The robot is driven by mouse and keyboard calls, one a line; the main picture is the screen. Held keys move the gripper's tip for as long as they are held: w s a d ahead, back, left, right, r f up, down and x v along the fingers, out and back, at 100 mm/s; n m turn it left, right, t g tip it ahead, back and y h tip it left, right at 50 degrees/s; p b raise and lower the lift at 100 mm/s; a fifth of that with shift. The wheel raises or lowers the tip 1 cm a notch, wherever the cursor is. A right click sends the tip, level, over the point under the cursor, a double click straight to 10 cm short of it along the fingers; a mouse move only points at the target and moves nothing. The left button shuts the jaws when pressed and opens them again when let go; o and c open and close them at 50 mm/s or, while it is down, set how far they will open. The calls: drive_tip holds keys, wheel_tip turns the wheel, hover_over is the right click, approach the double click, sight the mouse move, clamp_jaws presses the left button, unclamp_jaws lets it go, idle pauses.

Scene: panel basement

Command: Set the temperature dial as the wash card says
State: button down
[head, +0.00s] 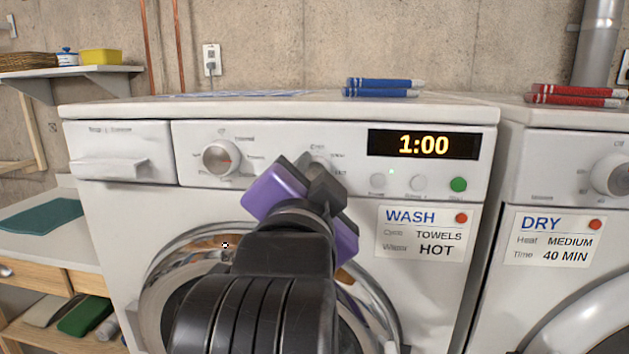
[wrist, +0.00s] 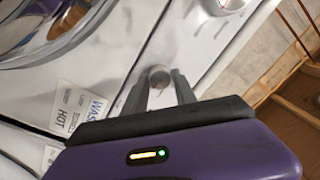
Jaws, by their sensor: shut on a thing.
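The wash card (head: 424,233) on the washer front reads Cycle TOWELS, Water HOT; it also shows in the wrist view (wrist: 78,110). The temperature dial (wrist: 159,76) is a small round grey knob on the washer panel. In the head view my gripper (head: 318,172) covers most of it, and its setting cannot be read. My gripper (wrist: 160,88) is shut on this dial, with one finger on each side in the wrist view. The larger cycle dial (head: 221,157), with a red mark, is to the left, clear of my gripper.
The washer display (head: 423,145) reads 1:00, above small buttons and a green button (head: 458,184). A dryer (head: 565,160) with its own card (head: 556,236) stands at right. Blue markers (head: 383,88) lie on the washer top. The round door (head: 180,270) is below the panel.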

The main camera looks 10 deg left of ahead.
drive_tip(key=c, duration=1)
unclamp_jaws()
drive_tip(key=shift+s, duration=0.1)
drive_tip(key=s, duration=0.7)
drive_tip(key=shift+s+f+b, duration=0.2)
drive_tip(key=shift+s+b, duration=0.15)
drive_tip(key=shift+b, duration=0.05)
